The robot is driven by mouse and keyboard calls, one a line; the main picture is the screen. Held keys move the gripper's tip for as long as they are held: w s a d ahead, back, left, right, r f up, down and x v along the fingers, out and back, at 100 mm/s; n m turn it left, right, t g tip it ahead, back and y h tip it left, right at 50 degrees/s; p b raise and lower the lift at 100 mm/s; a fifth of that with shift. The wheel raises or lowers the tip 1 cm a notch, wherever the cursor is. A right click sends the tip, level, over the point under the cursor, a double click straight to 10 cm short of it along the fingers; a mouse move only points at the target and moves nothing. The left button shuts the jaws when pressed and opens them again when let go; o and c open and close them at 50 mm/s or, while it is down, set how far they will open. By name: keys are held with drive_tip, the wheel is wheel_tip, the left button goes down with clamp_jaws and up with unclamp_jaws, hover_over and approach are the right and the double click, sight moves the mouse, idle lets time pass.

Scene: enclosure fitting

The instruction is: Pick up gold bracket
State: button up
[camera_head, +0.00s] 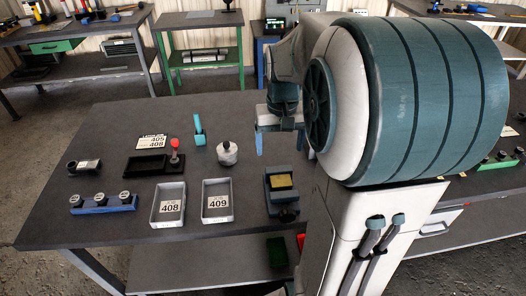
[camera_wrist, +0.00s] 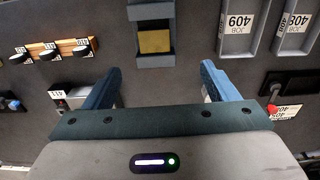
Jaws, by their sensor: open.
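The gold bracket (camera_head: 281,182) looks like a flat gold block seated in a dark blue-grey fixture (camera_head: 283,208) near the right end of the table. In the wrist view, the gold bracket (camera_wrist: 154,41) lies between the fixture's dark walls (camera_wrist: 151,12), ahead of my fingers and roughly centred between them. My gripper (camera_head: 279,140) hangs above the table, behind the fixture in the head view. In the wrist view, my gripper (camera_wrist: 160,82) has its two blue fingers wide apart with nothing between them. The bracket's underside is hidden.
Trays marked 408 (camera_head: 157,213) and 409 (camera_head: 231,215) stand left of the fixture. A wooden rack (camera_wrist: 54,51) shows in the wrist view.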

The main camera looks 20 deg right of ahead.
hover_over(281, 180)
drive_tip(key=f, duration=0.8)
drive_tip(key=shift+s+a, duration=0.2)
drive_tip(key=shift+a, duration=0.05)
drive_tip(key=shift+w+d+f+p, duration=0.1)
drive_tip(key=shift+f+p, duration=0.15)
drive_tip(key=shift+f, duration=1.2)
drive_tip(key=shift+d+f+p, duration=0.1)
drive_tip(key=shift+f+p, duration=0.15)
drive_tip(key=shift+f, duration=1.2)
drive_tip(key=c, duration=1.2)
drive_tip(key=shift+r, duration=0.1)
